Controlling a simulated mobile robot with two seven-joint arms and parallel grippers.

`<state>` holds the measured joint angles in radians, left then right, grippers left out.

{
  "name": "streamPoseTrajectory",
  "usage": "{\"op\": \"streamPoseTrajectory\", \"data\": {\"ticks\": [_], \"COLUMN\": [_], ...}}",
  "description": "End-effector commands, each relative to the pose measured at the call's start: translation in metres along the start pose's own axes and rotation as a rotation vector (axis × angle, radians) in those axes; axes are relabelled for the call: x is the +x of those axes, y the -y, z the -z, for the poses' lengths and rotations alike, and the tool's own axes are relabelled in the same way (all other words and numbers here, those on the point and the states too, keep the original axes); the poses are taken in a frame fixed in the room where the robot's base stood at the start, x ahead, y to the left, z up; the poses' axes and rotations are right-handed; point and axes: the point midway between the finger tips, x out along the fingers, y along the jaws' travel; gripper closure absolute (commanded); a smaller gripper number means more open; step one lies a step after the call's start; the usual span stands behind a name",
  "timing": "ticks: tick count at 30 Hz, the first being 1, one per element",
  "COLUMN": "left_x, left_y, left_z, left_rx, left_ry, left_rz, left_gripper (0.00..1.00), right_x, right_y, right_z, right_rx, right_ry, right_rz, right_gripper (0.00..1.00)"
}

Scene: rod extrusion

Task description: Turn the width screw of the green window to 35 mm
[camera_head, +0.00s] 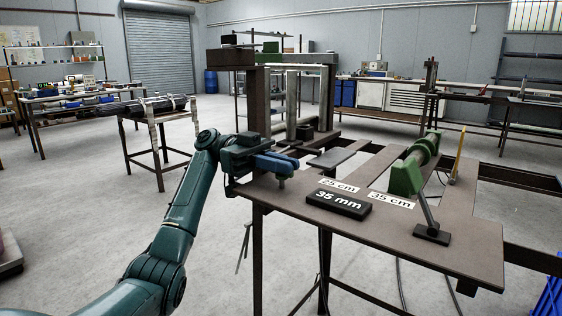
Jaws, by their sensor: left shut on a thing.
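My left gripper (280,165), with blue fingers, is at the near left corner of the brown bench. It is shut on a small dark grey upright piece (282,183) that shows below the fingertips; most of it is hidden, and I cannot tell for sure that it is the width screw. A black block (338,206) on the bench reads "35 mm". A green part (405,175) with a round green body and a grey lever stands on the bench at right. I cannot make out a green window opening. My right gripper is not in view.
The brown bench top (455,245) also bears white labels reading "25 cm" (340,185) and "35 cm" (391,200). A heavy brown frame (257,100) with pale uprights rises behind my gripper. A yellow rod (458,155) stands at right.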

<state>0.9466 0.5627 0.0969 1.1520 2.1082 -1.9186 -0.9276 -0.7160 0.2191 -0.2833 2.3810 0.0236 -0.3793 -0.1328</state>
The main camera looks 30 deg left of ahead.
Motion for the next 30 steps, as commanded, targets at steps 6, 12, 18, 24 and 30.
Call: {"op": "streamPoseTrajectory", "data": {"ticks": [6,12,18,24,30], "left_x": [0.0021,0.0024,0.0026,0.0016,0.001], "left_y": [0.0,-0.0002,-0.0002,-0.0002,-0.0001], "left_z": [-0.0015,-0.0023,-0.0027,-0.0017,-0.0012], "left_rx": [-0.002,-0.003,-0.004,-0.002,-0.002], "left_ry": [0.003,0.004,0.005,0.003,0.002], "left_rz": [-0.032,-0.035,-0.035,-0.031,-0.029], "left_gripper": [1.0,1.0,0.87,0.71,0.69], "right_x": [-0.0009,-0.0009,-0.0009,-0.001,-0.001], "right_y": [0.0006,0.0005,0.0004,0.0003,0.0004], "right_z": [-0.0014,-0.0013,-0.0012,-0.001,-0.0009], "right_rx": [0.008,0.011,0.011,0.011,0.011], "right_ry": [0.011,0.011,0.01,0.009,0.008], "right_rz": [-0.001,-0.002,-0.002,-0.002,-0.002], "right_gripper": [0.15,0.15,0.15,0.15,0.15]}}
